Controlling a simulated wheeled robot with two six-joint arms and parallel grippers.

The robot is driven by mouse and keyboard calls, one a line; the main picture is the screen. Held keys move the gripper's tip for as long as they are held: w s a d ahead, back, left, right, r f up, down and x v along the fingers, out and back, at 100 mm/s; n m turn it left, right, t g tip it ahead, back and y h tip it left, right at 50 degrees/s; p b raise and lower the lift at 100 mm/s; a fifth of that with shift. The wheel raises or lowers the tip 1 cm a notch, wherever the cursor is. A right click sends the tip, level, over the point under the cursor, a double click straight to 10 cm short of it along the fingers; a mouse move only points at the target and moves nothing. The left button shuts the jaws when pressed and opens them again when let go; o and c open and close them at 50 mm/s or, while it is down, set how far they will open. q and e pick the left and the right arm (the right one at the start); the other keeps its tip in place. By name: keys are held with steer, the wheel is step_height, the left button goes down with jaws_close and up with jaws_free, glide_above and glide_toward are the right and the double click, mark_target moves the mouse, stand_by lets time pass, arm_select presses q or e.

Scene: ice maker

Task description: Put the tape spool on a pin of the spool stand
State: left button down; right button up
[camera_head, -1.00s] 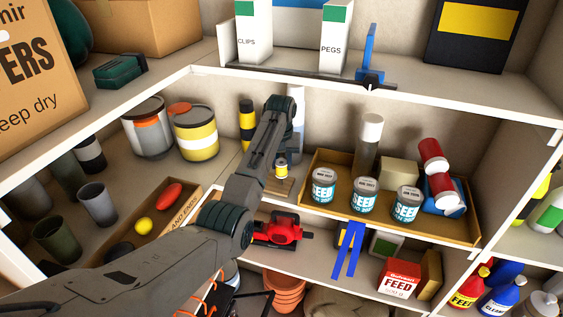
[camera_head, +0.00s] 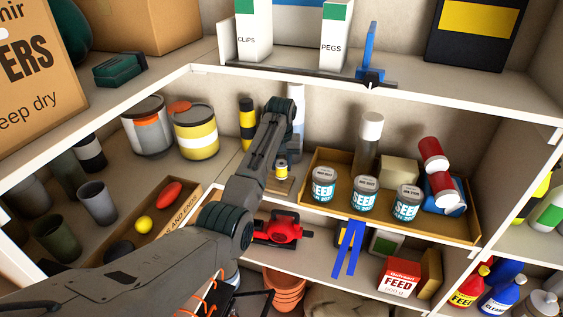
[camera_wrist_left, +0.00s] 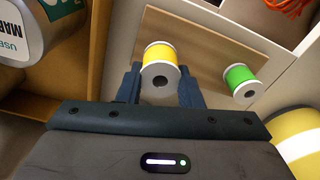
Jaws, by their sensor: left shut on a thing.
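The tape spool (camera_wrist_left: 161,62), yellow with white flanges and a dark centre hole, sits between the fingers of my left gripper (camera_wrist_left: 160,88) in the left wrist view. The gripper is shut on it. In the head view the yellow spool (camera_head: 282,170) shows small beside my left wrist, over the wooden board of the spool stand (camera_head: 281,187). The stand's board (camera_wrist_left: 203,45) lies behind the spool in the left wrist view. A green spool (camera_wrist_left: 241,80) is on the board to the right, apart from the yellow one. I cannot see a pin under the yellow spool.
A shallow cardboard tray (camera_head: 460,232) with several labelled tins stands right of the stand. A yellow-and-white tin (camera_head: 196,133) and a black-and-yellow bottle (camera_head: 247,117) stand to the left and behind. An upper shelf edge (camera_head: 300,80) runs above the arm.

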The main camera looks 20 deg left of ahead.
arm_select(q)
steer(key=shift+f, duration=0.85)
steer(key=shift+f, duration=0.7)
steer(key=c, duration=0.9)
jaws_free()
steer(key=shift+b, duration=0.3)
steer(key=shift+r, duration=0.25)
steer(key=r+b, duration=0.3)
steer(key=r, duration=0.3)
steer(key=shift+s+r, duration=0.1)
steer(key=shift+s, duration=0.1)
steer(key=shift+r, duration=0.4)
